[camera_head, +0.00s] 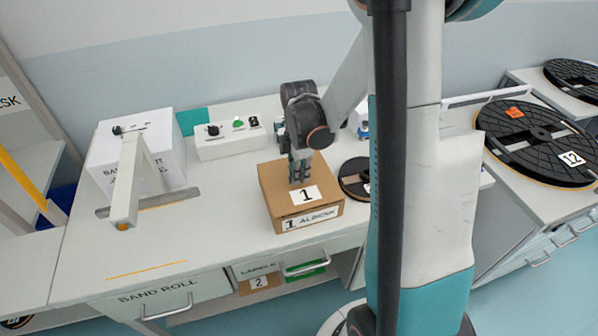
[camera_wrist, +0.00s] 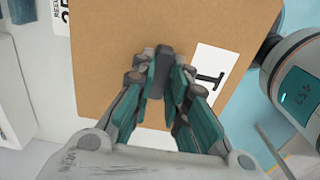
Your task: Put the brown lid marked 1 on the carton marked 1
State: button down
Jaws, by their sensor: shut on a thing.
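The brown lid marked 1 (camera_head: 276,184) lies flat over the top of the carton marked 1 (camera_head: 312,219) on the desk. The carton's front label shows a 1 and some lettering. The lid looks level and lined up with the carton; I cannot tell whether a small gap is left under it. My gripper (camera_head: 300,174) points down at the lid's middle. In the wrist view my gripper (camera_wrist: 161,88) is shut on the lid's dark grip (camera_wrist: 160,72), and the brown lid (camera_wrist: 110,60) fills most of the picture. The carton's walls are mostly hidden there.
A white band machine (camera_head: 140,155) stands left on the desk (camera_head: 200,245). A white box with buttons (camera_head: 230,140) is behind the carton, and a black reel (camera_head: 354,178) lies to its right. A brown piece marked 2 (camera_head: 259,284) shows below the desk. Large reels (camera_head: 540,145) lie at right.

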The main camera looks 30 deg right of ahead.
jog(key=shift+f+b, duration=0.3)
jog(key=shift+f, duration=0.1)
jog(key=c, duration=1.5)
grip_release()
notch_tip(320, 180, up, 12)
